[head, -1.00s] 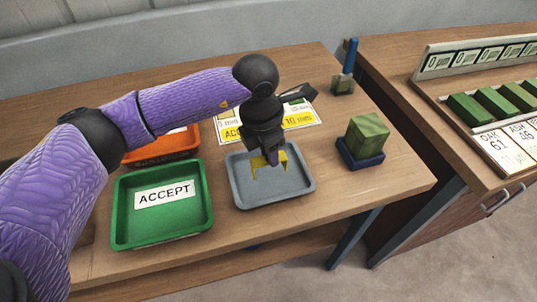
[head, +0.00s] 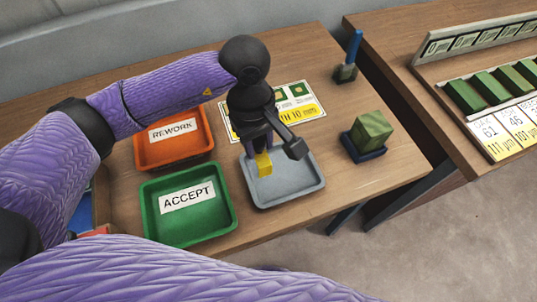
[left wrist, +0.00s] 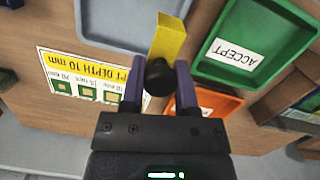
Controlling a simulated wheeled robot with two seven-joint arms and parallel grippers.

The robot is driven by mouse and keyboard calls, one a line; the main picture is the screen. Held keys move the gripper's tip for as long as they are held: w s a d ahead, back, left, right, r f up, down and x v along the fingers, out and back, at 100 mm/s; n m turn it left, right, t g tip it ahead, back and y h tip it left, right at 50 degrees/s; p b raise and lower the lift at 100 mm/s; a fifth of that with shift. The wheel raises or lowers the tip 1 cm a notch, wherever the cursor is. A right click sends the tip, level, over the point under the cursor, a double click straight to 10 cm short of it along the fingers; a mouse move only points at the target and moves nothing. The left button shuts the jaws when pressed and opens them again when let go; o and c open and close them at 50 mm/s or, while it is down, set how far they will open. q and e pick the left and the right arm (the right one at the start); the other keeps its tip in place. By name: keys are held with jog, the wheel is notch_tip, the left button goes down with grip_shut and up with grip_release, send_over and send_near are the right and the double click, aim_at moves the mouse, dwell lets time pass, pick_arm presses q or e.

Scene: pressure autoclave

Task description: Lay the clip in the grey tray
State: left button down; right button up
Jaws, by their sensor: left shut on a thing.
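The yellow clip (head: 263,163) hangs below my left gripper (head: 257,148) in the head view. The gripper is shut on it. In the left wrist view the yellow clip (left wrist: 168,38) sticks out past the fingers, with a round black part (left wrist: 158,75) between them. The grey tray (head: 292,198) lies under the clip, which is over its left back part. I cannot tell whether the clip touches the tray floor. The grey tray (left wrist: 128,42) also shows in the left wrist view. My right gripper is out of view.
The green ACCEPT tray (head: 188,225) stands left of the grey tray, with the orange REWORK tray (head: 172,152) behind it. A printed card (head: 308,125) lies behind the grey tray. A green block in a blue holder (head: 368,137) stands at right.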

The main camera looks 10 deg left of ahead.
pick_arm(q)
notch_tip(320, 180, down, 8)
jog(key=shift+s+d+f+b, duration=0.1)
jog(key=shift+d+b, duration=0.05)
jog(key=shift+b, duration=0.45)
jog(key=c, duration=0.8)
grip_release()
jog(key=shift+f, duration=0.15)
jog(key=o, duration=0.4)
jog(key=shift+o, duration=0.2)
jog(key=shift+r, duration=0.25)
jog(key=r, duration=0.3)
jog(key=r+p, duration=0.1)
jog(key=r, duration=0.3)
jog(key=w+a+r, duration=0.1)
jog(key=r, duration=0.3)
jog(key=shift+p, duration=0.4)
jog(key=shift+a+r, duration=0.1)
jog(key=shift+r, duration=0.35)
